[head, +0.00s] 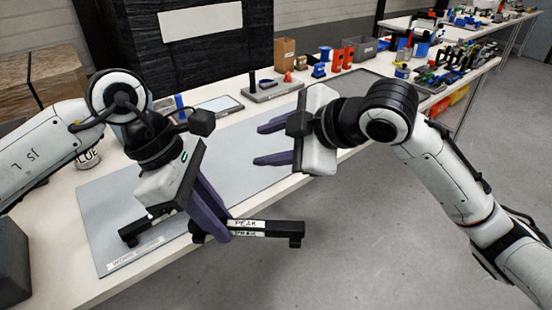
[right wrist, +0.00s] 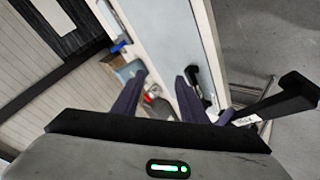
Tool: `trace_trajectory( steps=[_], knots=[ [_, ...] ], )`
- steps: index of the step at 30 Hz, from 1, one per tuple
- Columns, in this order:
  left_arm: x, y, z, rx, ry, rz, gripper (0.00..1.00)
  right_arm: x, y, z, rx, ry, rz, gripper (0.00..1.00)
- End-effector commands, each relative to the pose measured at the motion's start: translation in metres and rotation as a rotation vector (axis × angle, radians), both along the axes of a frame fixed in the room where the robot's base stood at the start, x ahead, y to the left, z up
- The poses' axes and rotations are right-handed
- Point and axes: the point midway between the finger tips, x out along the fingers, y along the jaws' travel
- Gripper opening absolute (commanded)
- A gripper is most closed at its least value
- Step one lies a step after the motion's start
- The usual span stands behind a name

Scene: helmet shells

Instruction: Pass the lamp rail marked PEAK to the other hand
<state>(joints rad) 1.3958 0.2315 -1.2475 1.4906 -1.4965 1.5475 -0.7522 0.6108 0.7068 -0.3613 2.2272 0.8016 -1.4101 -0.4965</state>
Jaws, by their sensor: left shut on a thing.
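The black lamp rail marked PEAK (head: 272,228) has a white label and short feet at its ends. My left gripper (head: 222,228) is shut on it near its middle, beside the label. The rail's right part sticks out past the table edge over the floor. It also shows at the right of the right wrist view (right wrist: 270,108). My right gripper (head: 258,144) is open and empty, its purple fingers apart and pointing left, above and apart from the rail. Its fingers also show in the right wrist view (right wrist: 163,85).
A grey mat (head: 105,212) covers much of the white table. A labelled can (head: 88,158) is at the left. Open floor (head: 370,235) lies to the right.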

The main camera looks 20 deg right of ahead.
Motion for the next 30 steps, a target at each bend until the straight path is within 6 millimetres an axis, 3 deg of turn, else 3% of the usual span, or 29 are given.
trace_trajectory(
  steps=[4,9,18,25,30],
  knots=[
    [0.000,0.000,0.000,-0.001,0.000,0.000,0.00,-0.020,0.029,0.020,0.043,0.142,0.064,0.39],
    [0.000,0.000,0.000,-0.001,0.000,0.000,0.00,-0.054,0.047,0.035,0.058,0.346,0.083,0.39],
    [0.000,0.000,0.000,-0.001,0.000,0.000,0.00,-0.110,0.044,0.060,0.008,0.633,0.024,0.39],
    [0.000,0.000,0.000,-0.001,0.000,0.000,0.00,-0.127,0.040,0.065,-0.016,0.714,-0.009,0.39],
    [0.000,0.000,0.000,-0.001,0.000,0.000,0.00,-0.126,0.045,0.050,-0.018,0.722,-0.010,0.39]
  ],
)
